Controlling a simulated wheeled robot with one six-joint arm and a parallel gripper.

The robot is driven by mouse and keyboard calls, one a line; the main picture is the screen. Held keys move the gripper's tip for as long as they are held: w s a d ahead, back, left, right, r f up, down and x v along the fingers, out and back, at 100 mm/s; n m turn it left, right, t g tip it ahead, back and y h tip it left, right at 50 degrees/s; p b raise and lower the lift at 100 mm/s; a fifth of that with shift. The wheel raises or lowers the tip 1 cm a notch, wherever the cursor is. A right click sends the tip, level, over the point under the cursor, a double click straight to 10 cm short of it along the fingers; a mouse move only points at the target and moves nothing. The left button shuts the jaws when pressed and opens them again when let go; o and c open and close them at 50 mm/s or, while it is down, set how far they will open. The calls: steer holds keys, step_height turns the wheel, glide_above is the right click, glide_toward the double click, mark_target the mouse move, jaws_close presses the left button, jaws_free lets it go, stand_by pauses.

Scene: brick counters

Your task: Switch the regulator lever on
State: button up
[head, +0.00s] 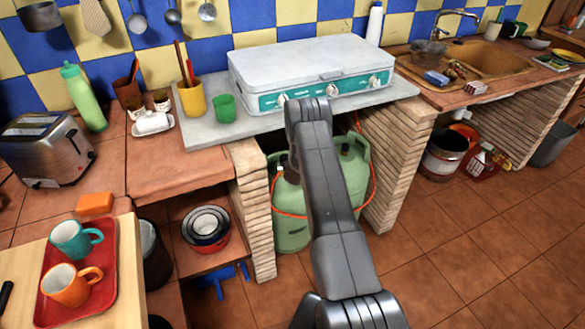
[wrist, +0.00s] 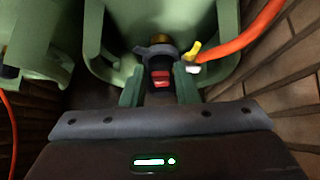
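In the wrist view, a dark grey regulator (wrist: 157,51) sits on the brass valve of a green gas cylinder (wrist: 107,56). A small yellow lever (wrist: 192,50) sticks out to its right, where the orange hose (wrist: 238,42) joins. A red piece (wrist: 160,78) shows on the regulator's near side. My gripper (wrist: 159,82) is open, its two fingers apart on either side of the red piece; I cannot tell whether they touch it. In the head view, green cylinders (head: 291,215) stand under the stove counter, and my arm hides the gripper and regulator.
Brick pillars (head: 252,205) and (head: 396,165) flank the cylinder space. The counter slab (head: 215,131) with a white stove (head: 300,62) lies above it. A second green cylinder (wrist: 30,45) is close on the left in the wrist view.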

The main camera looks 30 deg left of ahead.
steer(key=b+v, duration=0.1)
steer(key=v, duration=1.2)
steer(key=shift+r+b, duration=0.35)
steer(key=shift+b, duration=0.05)
steer(key=shift+s+d, duration=0.1)
